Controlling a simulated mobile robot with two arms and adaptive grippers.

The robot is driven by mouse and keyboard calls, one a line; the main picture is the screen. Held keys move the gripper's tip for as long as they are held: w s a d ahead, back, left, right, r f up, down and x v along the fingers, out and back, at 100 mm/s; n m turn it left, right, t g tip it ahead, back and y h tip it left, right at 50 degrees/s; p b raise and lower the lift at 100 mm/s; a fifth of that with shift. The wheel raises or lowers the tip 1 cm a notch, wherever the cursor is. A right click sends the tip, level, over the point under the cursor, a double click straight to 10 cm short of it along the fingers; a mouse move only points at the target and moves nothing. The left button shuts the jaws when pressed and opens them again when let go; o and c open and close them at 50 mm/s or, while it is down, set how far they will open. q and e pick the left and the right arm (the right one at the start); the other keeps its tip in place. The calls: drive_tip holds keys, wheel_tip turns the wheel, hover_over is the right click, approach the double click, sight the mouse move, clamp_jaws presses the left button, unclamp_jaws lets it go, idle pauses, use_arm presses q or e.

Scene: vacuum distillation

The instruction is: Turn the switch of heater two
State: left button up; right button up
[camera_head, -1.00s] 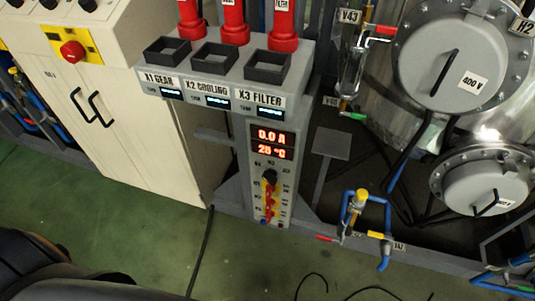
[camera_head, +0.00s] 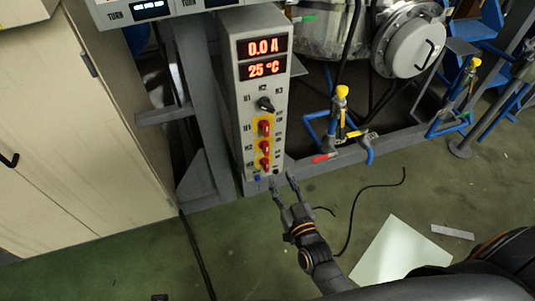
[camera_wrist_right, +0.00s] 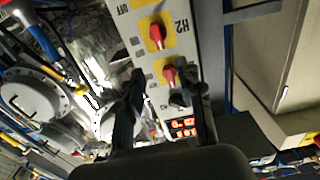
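The grey heater control panel (camera_head: 237,110) stands left of centre in the head view. Its column holds a black selector knob (camera_head: 265,104) above several red switches on yellow plates. The middle red switch (camera_head: 264,146) is beside the H2 label; in the right wrist view the H2 switch (camera_wrist_right: 156,36) is upright in the picture beside its label. The H1 switch (camera_wrist_right: 169,75) and black knob (camera_wrist_right: 179,100) lie nearer the fingers there. My right gripper (camera_head: 283,182) is open and empty, in front of the panel's lower end in the head view. My left gripper is out of view.
A cream cabinet (camera_head: 75,120) stands left of the panel. Blue pipes with a yellow-topped valve (camera_head: 342,92) and a frame rail are on the right. Cables and a pale sheet (camera_head: 388,252) lie on the green floor.

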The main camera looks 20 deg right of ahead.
sight(267, 150)
drive_tip(key=w+b, duration=0.2)
drive_tip(key=w, duration=0.9)
drive_tip(key=shift+a+f, duration=0.1)
drive_tip(key=shift+a, duration=0.05)
drive_tip(key=shift+w, duration=0.5)
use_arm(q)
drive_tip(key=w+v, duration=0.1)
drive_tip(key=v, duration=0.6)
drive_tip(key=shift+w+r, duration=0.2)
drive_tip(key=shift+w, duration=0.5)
use_arm(e)
clamp_jaws()
